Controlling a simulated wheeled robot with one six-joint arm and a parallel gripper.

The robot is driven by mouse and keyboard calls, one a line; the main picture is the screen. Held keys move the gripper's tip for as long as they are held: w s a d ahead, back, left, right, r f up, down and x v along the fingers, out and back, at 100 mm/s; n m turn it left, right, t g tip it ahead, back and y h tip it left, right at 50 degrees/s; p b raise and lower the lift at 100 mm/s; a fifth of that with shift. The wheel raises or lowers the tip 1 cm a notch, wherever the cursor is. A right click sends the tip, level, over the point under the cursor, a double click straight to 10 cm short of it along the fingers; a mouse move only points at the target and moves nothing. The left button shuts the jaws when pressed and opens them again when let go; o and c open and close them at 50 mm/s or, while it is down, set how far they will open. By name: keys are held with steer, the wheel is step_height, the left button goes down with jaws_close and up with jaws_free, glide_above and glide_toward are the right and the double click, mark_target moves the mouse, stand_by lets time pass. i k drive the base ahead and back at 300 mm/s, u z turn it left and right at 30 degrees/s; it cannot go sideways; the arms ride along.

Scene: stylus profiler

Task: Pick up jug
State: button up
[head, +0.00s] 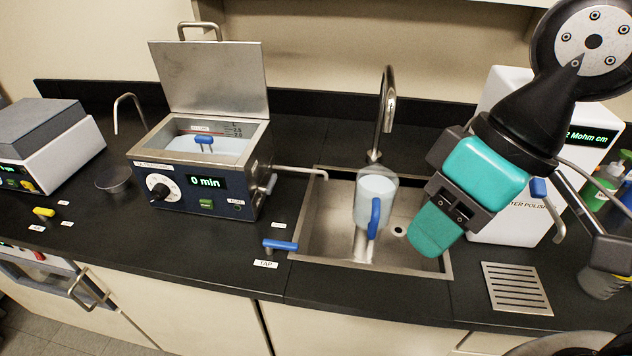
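The jug (376,200) is a clear vessel with a blue handle (374,218) on its near side. It stands upright in the sink basin (330,232), under the tall curved tap (387,110), and looks pale inside. My gripper (435,232), with teal and dark parts, hangs over the right side of the sink, to the right of the jug and apart from it. Its fingertips point down and to the left. From this angle I cannot tell whether the fingers are apart. Nothing held shows in it.
An ultrasonic bath (230,205) with its lid raised stands left of the sink. A blue tap lever (281,245) lies at the sink's left edge. A white water polisher (505,100) stands behind my arm. A slotted metal drain (516,287) lies at the right.

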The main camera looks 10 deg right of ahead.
mark_target(377, 186)
steer(key=k, duration=0.5)
steer(key=u, duration=1.9)
steer(key=i, duration=1.55)
steer(key=z, duration=2.5)
